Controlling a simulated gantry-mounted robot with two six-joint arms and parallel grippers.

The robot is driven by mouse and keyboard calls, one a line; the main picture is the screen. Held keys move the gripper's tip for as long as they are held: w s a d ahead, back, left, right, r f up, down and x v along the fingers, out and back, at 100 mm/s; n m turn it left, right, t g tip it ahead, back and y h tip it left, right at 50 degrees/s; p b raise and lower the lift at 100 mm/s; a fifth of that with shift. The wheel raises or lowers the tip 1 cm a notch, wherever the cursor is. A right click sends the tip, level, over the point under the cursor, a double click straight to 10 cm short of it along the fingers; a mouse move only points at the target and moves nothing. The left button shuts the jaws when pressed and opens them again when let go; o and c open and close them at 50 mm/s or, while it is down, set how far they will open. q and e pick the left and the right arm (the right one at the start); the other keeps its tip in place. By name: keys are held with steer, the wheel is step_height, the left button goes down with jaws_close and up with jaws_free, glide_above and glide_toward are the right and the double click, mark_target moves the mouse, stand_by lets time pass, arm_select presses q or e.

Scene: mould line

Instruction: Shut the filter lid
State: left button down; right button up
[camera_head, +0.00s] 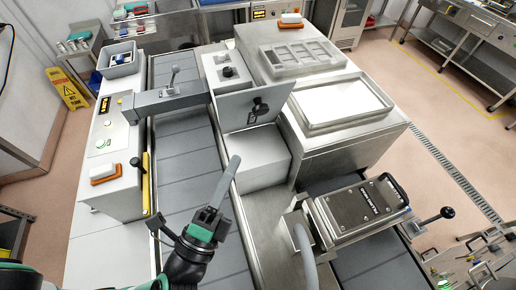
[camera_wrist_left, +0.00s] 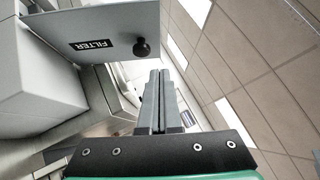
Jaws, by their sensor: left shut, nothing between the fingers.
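The filter lid (camera_head: 236,111) is a flat grey panel with a black knob, standing raised at the back of a light grey box (camera_head: 262,162). In the left wrist view the lid (camera_wrist_left: 118,18) shows a black "FILTER" label and its round black knob (camera_wrist_left: 141,48). My left gripper (camera_head: 234,163) is shut and empty, in front of the lid and over the left side of the box in the picture. In the left wrist view the closed fingertips (camera_wrist_left: 158,76) point up just right of and below the knob; contact cannot be told. My right gripper is not in view.
A grey arm-like bar (camera_head: 168,101) with a lever crosses the conveyor (camera_head: 182,170) to the left. A steel tray (camera_head: 340,103) stands right of the lid. A clamped metal mould (camera_head: 360,212) with a hose lies at lower right.

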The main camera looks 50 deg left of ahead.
arm_select(q)
step_height(320, 180, down, 5)
steer(key=d+m+h, duration=0.2)
steer(key=p, duration=0.3)
glide_toward(266, 112)
steer(key=w, duration=0.4)
steer(key=shift+w+a+r+p, duration=0.55)
steer(key=shift+a+r+p, duration=0.3)
steer(key=shift+p, duration=0.4)
steer(key=shift+a+f, duration=0.1)
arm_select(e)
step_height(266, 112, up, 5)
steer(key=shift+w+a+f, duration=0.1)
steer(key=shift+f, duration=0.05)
arm_select(q)
steer(key=shift+w, duration=0.1)
